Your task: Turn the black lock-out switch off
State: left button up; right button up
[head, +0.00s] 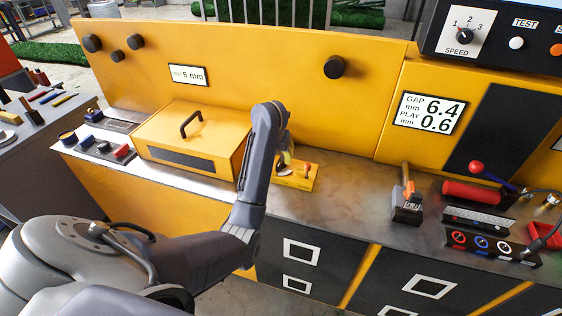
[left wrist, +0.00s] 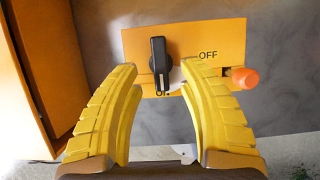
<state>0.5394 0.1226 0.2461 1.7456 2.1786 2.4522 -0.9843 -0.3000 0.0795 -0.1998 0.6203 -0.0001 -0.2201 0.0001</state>
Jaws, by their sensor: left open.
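The black lock-out switch (left wrist: 158,55) is a narrow black handle on a yellow plate (left wrist: 215,36) in the left wrist view. It stands lengthwise in the picture, its lower end at the ON label; the OFF label is to its right. My left gripper (left wrist: 162,72) is open, its yellow fingers on either side of the switch's lower end; I cannot tell whether they touch it. In the head view the plate (head: 299,183) lies on the bench and my left gripper (head: 287,158) is over it, hiding the switch. My right gripper is not in view.
An orange-red peg (left wrist: 245,78) stands at the plate's right, close to the right finger. A yellow box with a black handle (head: 190,140) is left of the gripper. A hammer-like tool (head: 407,195) and a red cylinder (head: 471,193) lie right. Bench between is clear.

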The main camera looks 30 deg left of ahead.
aim_at(281, 160)
pick_arm(q)
jog(key=shift+x, duration=2.2)
grip_shut()
